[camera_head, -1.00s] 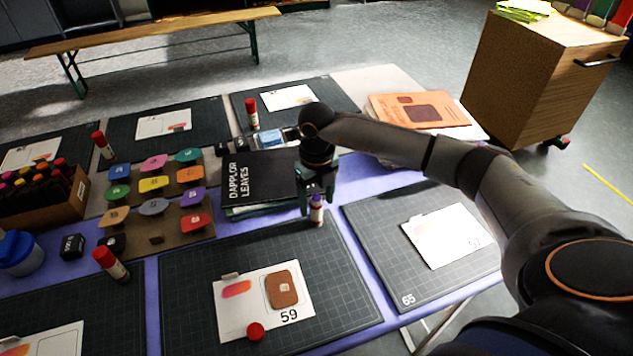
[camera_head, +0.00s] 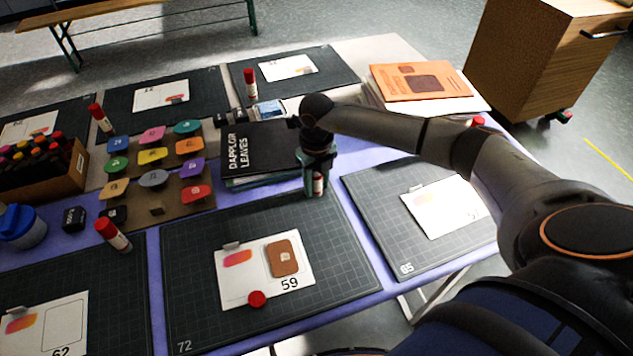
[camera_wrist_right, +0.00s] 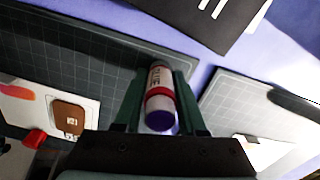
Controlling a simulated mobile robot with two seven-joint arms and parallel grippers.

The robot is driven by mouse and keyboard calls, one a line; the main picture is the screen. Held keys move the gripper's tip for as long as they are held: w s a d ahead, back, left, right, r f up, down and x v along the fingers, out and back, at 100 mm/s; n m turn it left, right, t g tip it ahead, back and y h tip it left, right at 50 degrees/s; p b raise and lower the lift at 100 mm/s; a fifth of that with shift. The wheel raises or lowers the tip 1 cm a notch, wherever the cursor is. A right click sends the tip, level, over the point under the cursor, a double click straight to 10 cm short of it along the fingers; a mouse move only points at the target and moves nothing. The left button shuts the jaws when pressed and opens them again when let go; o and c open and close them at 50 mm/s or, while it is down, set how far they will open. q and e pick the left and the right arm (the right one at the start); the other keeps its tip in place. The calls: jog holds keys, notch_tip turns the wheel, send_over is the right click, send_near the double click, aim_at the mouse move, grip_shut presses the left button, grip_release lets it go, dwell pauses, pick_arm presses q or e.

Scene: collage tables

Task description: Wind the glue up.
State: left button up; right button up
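The glue stick (camera_head: 318,187) stands upright by the far edge of the middle cutting mat. It has a white body, a red band and an uncovered purple top, which faces the camera in the right wrist view (camera_wrist_right: 160,98). My right gripper (camera_head: 317,182) points down over it with a finger on each side. It also shows in the right wrist view (camera_wrist_right: 162,95). The fingers are very near the stick; whether they press on it I cannot tell. A round red piece that looks like a cap (camera_head: 257,298) lies on the card numbered 59. My left gripper is not in view.
A black book stack (camera_head: 262,150) lies just left of my right gripper. Other red-capped glue sticks (camera_head: 113,234) stand to the left. A pen box (camera_head: 70,180) and a board of coloured pads (camera_head: 155,207) lie left. Orange books (camera_head: 425,82) lie at the back right.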

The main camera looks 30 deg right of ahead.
grip_shut()
dwell(0.6)
